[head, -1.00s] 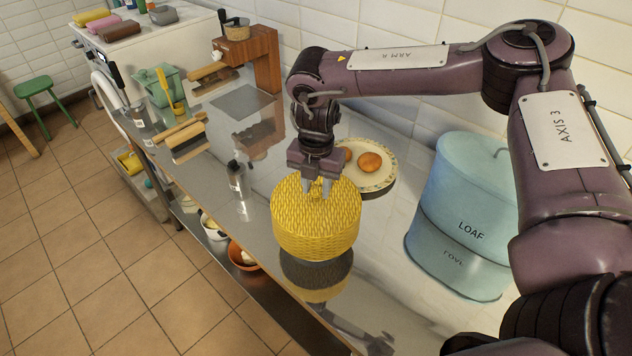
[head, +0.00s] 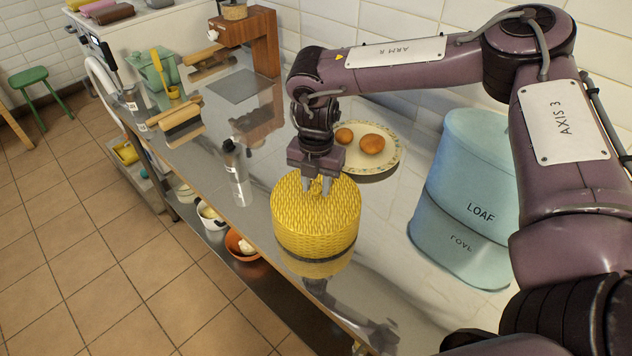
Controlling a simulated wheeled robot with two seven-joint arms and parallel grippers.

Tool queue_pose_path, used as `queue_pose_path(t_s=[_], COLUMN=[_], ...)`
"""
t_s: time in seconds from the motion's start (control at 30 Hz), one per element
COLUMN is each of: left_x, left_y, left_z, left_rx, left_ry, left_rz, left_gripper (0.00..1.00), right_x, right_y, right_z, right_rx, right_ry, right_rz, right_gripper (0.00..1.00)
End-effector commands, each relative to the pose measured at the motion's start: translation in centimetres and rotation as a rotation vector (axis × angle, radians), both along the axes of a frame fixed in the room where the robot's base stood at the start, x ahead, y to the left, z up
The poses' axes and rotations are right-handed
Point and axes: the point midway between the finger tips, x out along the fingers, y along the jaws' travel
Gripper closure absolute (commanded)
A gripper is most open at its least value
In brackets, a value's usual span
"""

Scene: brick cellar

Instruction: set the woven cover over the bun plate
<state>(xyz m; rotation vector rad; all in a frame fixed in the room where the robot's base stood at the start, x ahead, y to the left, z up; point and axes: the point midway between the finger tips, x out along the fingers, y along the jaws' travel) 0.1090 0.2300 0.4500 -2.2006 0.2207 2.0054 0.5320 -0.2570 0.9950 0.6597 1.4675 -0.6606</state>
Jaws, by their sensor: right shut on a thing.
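The yellow woven cover (head: 316,222) is a round, flat-topped basket-like lid, held upright. My right gripper (head: 317,187) is shut on its top handle, which the fingers partly hide. The cover hangs just above the shiny metal table, close over its own reflection. The bun plate (head: 392,158) is a cream plate with a patterned rim, behind and to the right of the cover. Two brown buns (head: 372,143) show on it, uncovered. My gripper hides a little of the plate's left side. My left gripper is not in view.
A light blue LOAF tin (head: 468,190) stands right of the plate, near the tiled wall. A dark-topped bottle (head: 237,172) stands left of the cover. Brushes (head: 180,115) and a wooden stand (head: 262,45) are farther back. The table's front edge runs close by the cover.

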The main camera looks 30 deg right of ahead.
Motion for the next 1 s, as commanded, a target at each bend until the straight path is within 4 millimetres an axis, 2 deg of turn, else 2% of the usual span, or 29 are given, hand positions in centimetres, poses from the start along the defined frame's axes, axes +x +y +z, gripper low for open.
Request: queue_pose_path(t_s=[0.83,0.87,1.0], left_x=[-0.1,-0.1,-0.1], left_y=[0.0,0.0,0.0], left_z=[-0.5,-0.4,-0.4], left_rx=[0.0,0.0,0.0], left_ry=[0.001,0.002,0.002], left_rz=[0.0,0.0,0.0], left_gripper=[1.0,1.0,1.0], right_x=[0.0,0.0,0.0], right_y=[0.0,0.0,0.0], right_z=[-1.2,-1.1,-1.1], right_rx=[0.0,0.001,0.0], right_ry=[0.0,-0.001,0.0], right_rz=[0.0,0.001,0.0], right_gripper=[1.0,0.66,0.48])
